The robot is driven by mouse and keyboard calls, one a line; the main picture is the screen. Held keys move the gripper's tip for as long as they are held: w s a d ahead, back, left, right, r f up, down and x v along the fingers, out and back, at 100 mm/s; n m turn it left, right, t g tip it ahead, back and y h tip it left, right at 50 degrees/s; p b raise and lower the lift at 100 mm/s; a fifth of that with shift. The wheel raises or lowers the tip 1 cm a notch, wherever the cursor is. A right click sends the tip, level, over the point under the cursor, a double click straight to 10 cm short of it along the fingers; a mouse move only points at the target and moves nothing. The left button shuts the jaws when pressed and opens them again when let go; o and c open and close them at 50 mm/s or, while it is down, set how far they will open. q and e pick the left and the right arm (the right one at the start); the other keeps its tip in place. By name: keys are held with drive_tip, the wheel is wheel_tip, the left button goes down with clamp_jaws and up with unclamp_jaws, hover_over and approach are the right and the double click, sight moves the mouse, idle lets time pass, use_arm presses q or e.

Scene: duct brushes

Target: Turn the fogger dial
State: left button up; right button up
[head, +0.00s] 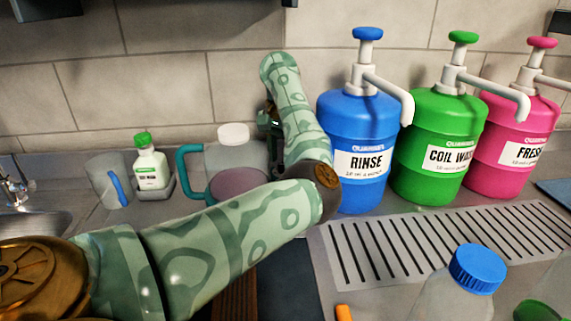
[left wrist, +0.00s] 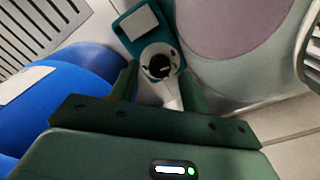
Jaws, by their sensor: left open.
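A teal unit with a pale panel and a round white dial with a dark centre (left wrist: 158,66) shows in the left wrist view; I take this to be the fogger dial. A clear tank with pinkish liquid (head: 238,182) and a teal handle (head: 188,170) stands beside it. My left gripper (left wrist: 158,80) is open, with one finger at each side of the dial in the picture. I cannot tell whether they touch it. In the head view my left arm hides the dial and the fingertips. My right gripper is not in view.
A blue RINSE drum (head: 345,190) stands close to the right of my left arm, then green (head: 430,185) and pink (head: 512,150) drums. A small green-capped bottle (head: 150,168) stands left.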

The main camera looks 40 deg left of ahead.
use_arm(q)
drive_tip(key=shift+f, duration=0.7)
